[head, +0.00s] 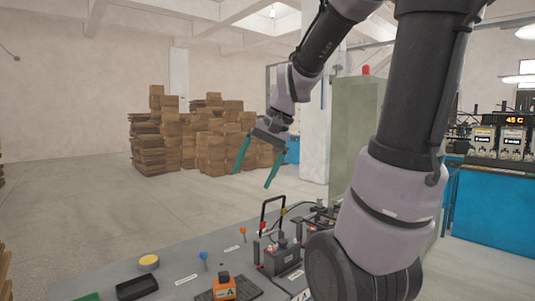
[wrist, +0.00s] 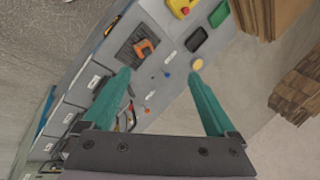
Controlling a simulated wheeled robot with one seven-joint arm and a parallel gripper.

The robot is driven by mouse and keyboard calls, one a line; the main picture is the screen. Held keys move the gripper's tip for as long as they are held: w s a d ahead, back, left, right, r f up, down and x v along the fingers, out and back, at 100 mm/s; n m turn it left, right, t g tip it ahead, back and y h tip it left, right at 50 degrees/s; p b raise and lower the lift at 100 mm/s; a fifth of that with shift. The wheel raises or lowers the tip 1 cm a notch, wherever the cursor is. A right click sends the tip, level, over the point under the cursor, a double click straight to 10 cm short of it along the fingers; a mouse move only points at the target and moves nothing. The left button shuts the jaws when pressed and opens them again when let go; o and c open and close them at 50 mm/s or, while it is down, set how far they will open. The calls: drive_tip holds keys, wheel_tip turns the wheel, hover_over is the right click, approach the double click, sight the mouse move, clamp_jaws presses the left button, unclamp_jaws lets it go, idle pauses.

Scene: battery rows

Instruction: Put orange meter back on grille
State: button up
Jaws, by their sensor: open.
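The orange meter (head: 224,289), with a dark top, sits at the bottom edge of the head view. In the wrist view the orange meter (wrist: 145,47) appears over the right part of the dark grille (wrist: 127,43). The grille (head: 247,293) shows partly beside the meter in the head view, its near part cut off. I cannot tell how squarely the meter rests on it. My gripper (head: 253,180) is open and empty, its teal fingers well above the bench and apart from the meter. The open fingers (wrist: 160,75) also show in the wrist view.
The grey bench (head: 90,283) holds a black tray (head: 137,288), a yellow disc (head: 149,262), blue and orange knobs, and batteries (head: 279,260) with an upright black handle to the right. A red-and-yellow button box (wrist: 182,7) stands further along. The air around my gripper is clear.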

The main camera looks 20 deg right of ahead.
drive_tip(key=s+r+n+t+h, duration=0.1)
drive_tip(key=s+r+n+t, duration=0.1)
drive_tip(key=s+r+t, duration=0.2)
drive_tip(key=s+r, duration=0.1)
drive_tip(key=s, duration=0.1)
drive_tip(key=shift+s+d+h, duration=0.3)
drive_tip(key=shift+d+h, duration=0.05)
drive_tip(key=shift+h, duration=0.05)
drive_tip(key=shift+r, duration=0.1)
idle(0.8)
